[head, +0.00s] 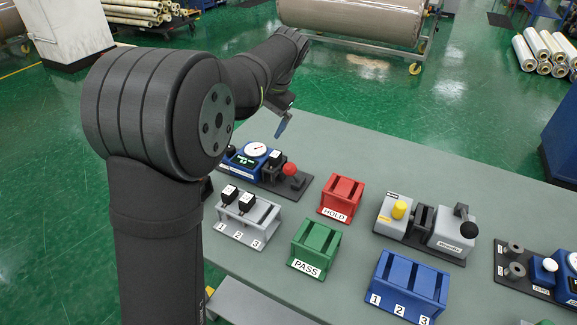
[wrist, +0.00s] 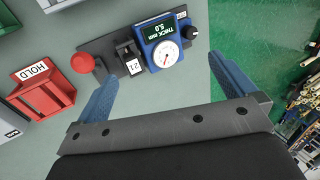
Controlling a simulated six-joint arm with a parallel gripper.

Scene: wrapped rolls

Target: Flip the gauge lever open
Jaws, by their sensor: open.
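The thickness gauge (head: 252,156) is a blue unit with a round white dial on a dark base, at the left of the table. It also shows at the top middle of the wrist view (wrist: 163,48), its display reading 5.0. A lever with a red ball knob (head: 289,169) stands at one end of the base; the red knob also shows in the wrist view (wrist: 83,63). A black block labelled 21 (wrist: 131,62) sits between dial and lever. My gripper (head: 284,124) is above the gauge, open and empty, its blue fingers (wrist: 157,80) spread wide and apart from the lever.
A grey numbered rack (head: 245,222) holds black blocks. A red HOLD bin (head: 342,196), green PASS bin (head: 315,248) and blue numbered rack (head: 407,286) stand nearby. A grey machine with a yellow knob (head: 398,210) is further right. The table's back is clear.

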